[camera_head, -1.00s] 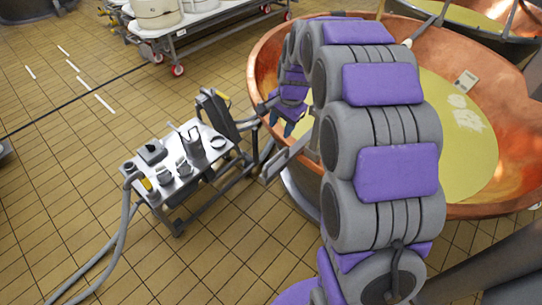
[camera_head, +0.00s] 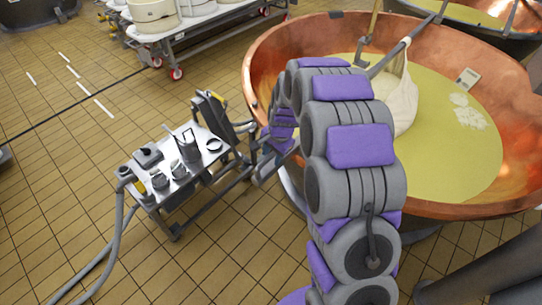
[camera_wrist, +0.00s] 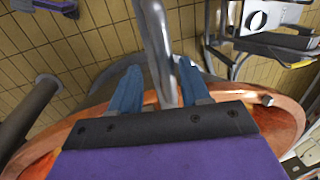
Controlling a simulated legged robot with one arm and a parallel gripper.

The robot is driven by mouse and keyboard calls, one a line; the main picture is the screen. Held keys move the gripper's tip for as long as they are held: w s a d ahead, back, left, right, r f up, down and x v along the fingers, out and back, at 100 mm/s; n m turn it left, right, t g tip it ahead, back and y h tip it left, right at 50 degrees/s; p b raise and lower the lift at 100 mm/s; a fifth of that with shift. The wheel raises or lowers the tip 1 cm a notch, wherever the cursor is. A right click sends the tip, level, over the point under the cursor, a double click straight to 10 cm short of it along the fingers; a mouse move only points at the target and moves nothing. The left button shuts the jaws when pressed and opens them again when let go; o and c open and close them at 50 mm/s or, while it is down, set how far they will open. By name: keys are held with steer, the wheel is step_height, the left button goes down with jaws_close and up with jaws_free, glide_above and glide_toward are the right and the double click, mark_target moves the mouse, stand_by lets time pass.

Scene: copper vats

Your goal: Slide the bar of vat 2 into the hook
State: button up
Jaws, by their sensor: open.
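The copper vat (camera_head: 265,62) holds yellow liquid and fills the right half of the head view. A grey metal bar (camera_head: 386,61) crosses its far side, with a white cloth bag (camera_head: 402,100) hanging from it into the liquid. A grey hook-like fitting (camera_head: 362,48) on a yellowish rod is near the bar; I cannot tell whether they touch. In the wrist view, my gripper (camera_wrist: 160,88) has its blue fingers apart on either side of a shiny metal bar (camera_wrist: 157,45). I cannot tell whether they touch it. My arm hides the fingers in the head view.
A metal cart (camera_head: 205,165) with tools and cups stands left of the vat, close to my arm. A hose (camera_head: 122,225) runs down from it. A wheeled rack (camera_head: 200,35) with white tubs is at the back.

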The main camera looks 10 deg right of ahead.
steer(key=shift+f, duration=0.2)
steer(key=shift+a, duration=1.25)
steer(key=shift+c, duration=1.5)
steer(key=shift+w+d, duration=0.1)
steer(key=shift+d, duration=0.7)
steer(key=c, duration=0.4)
jaws_close()
steer(key=shift+a, duration=0.1)
